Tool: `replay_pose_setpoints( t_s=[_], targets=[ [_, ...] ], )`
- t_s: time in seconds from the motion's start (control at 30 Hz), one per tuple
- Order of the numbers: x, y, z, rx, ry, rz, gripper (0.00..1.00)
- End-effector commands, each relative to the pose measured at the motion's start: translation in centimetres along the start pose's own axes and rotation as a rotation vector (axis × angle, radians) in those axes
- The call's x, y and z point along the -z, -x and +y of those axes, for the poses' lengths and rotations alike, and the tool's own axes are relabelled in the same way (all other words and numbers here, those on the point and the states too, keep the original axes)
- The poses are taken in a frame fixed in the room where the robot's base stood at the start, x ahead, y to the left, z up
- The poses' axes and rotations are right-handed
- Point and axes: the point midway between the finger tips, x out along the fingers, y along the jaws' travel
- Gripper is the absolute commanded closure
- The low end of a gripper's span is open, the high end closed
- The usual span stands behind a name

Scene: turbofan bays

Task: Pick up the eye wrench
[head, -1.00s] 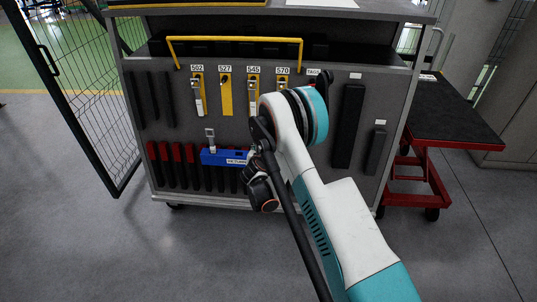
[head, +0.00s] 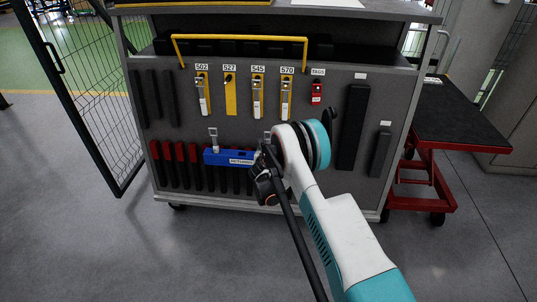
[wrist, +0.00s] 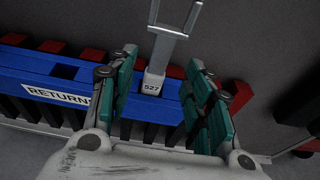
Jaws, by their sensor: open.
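A grey metal wrench tagged 527 (wrist: 153,82) stands upright in the blue returns holder in the wrist view. Its shaft rises to a forked part at the top edge, where its end is cut off. My gripper (wrist: 162,66) is open, with one green-padded finger on each side of the wrench and visible gaps to both. In the head view my gripper (head: 262,172) is at the right end of the blue returns holder (head: 229,156). My arm hides most of that end, and only a small piece of the wrench's top (head: 267,135) shows.
Another grey tool (head: 213,139) stands at the holder's left end. The panel above has tools on yellow backings; the 527 backing (head: 231,94) is bare. Red-topped black bars (head: 168,165) stand below. A red cart (head: 425,170) is at the right, a mesh gate (head: 80,90) at the left.

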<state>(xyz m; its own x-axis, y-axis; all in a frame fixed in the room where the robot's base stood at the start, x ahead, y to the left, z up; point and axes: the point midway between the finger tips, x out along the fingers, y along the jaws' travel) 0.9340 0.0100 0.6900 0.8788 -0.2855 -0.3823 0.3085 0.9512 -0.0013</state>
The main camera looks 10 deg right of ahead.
Motion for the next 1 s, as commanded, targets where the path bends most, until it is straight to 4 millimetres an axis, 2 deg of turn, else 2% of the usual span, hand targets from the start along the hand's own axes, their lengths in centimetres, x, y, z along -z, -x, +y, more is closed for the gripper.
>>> replay_pose_setpoints(
  t_s=[0.1,0.3,0.57,0.6,0.8,1.0],
  targets=[
    [0.2,-1.9,0.2,0.000,-0.001,0.000,0.53],
    [-0.1,-4.2,0.2,0.000,-0.002,0.000,0.53],
    [-0.3,-4.5,0.3,0.000,-0.001,0.000,0.53],
    [-0.3,-4.5,0.3,0.000,-0.001,0.000,0.56],
    [-0.3,-4.5,0.3,0.000,-0.001,0.000,1.00],
    [-0.3,-4.5,0.3,0.000,-0.001,0.000,1.00]
  ],
)
